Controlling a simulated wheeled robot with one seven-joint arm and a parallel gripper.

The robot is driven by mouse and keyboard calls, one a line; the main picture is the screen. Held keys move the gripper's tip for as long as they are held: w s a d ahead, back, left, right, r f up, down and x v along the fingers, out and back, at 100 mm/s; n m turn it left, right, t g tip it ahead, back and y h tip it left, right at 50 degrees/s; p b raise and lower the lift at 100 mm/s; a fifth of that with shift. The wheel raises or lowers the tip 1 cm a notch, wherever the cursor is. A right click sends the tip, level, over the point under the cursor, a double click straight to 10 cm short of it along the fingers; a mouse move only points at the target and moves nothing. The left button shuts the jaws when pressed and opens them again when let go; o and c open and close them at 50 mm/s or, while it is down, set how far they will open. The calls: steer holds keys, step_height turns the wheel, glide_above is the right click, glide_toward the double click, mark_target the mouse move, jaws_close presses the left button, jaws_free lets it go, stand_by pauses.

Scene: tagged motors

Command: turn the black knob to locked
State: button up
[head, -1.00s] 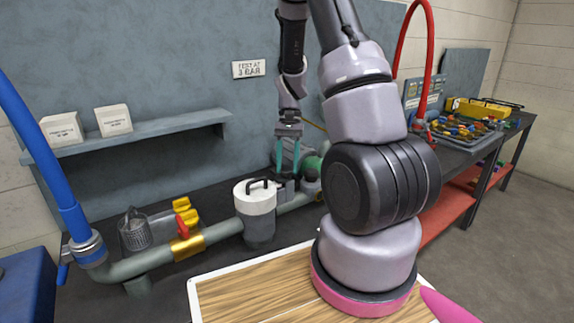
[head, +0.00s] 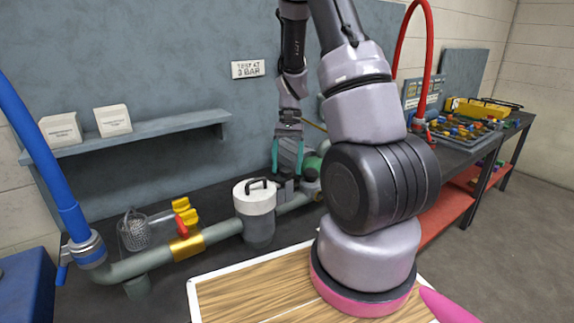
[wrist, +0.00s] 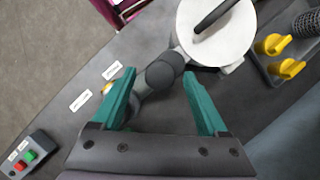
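My gripper (head: 287,157) hangs over the pipe just right of the white-lidded canister in the head view. In the wrist view my gripper (wrist: 158,74) is open, with its two teal fingers well apart. A dark round knob-like part (wrist: 161,75) on the pipe lies between and beyond the fingertips; it looks like the black knob. I cannot tell its setting or whether the fingers touch it. In the head view that spot is mostly hidden by the gripper.
The canister with white lid and black handle (head: 255,199) stands close left of my gripper; its lid (wrist: 228,38) shows in the wrist view. A red-handled brass valve (head: 184,240) and yellow knobs (head: 184,211) are farther left. A button box (wrist: 24,154) is at lower left.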

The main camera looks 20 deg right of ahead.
steer(key=v, duration=1)
steer(key=shift+w+r, duration=0.15)
steer(key=shift+r, duration=0.2)
steer(key=s+a+r+n+t, duration=0.1)
steer(key=s+a+r+t, duration=0.3)
steer(key=s+r, duration=0.5)
steer(key=s+a+r+n+t, duration=0.1)
steer(key=s+a+r+t, duration=0.4)
steer(key=s+r, duration=0.3)
step_height(320, 180, up, 3)
steer(key=shift+s+a+r+n+t+h, duration=0.15)
steer(key=shift+s+a+n+t+h, duration=0.2)
steer(key=shift+t, duration=0.55)
